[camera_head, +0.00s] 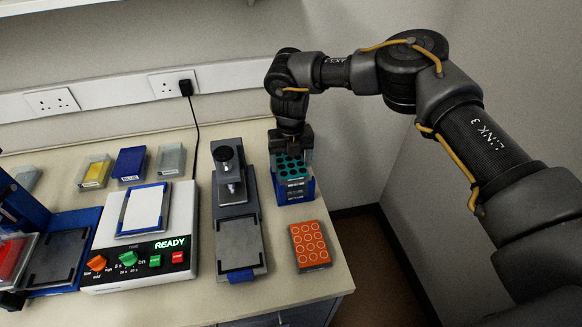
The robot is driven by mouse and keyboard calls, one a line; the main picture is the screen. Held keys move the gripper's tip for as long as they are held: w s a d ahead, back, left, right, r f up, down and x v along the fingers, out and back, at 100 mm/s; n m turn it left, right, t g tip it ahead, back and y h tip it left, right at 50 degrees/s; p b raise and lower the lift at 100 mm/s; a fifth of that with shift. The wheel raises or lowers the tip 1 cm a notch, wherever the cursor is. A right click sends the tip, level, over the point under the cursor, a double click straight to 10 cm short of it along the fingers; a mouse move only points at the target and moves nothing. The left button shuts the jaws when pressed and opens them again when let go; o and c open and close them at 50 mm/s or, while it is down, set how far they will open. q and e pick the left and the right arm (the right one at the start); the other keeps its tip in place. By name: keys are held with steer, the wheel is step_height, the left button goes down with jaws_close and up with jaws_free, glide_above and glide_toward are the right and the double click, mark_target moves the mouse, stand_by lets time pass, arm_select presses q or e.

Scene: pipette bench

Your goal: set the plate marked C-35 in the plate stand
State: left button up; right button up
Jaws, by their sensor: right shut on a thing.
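A teal plate (291,171) with dark round wells is at the back right of the bench. My right gripper (291,146) points down over its back edge and is shut on it. The blue plate stand (294,194) is directly below the plate, with a pale label on the front. I cannot tell whether the plate rests fully in the stand or is just above it. The marking C-35 is too small to read. My left gripper is not clearly in view.
An orange plate (310,245) with ringed wells lies in front of the stand, near the bench's right edge. A grey press (239,246) stands left of it. A white device (107,241) reads READY. Several small boxes, one blue (129,163), are behind it.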

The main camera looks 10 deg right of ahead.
step_height(320, 180, down, 3)
steer(key=shift+f+p, duration=0.1)
steer(key=shift+p, duration=0.45)
steer(key=shift+f, duration=0.1)
steer(key=shift+f+b, duration=0.25)
steer(key=shift+b, duration=0.1)
steer(key=o, duration=1.1)
steer(key=shift+c, duration=0.2)
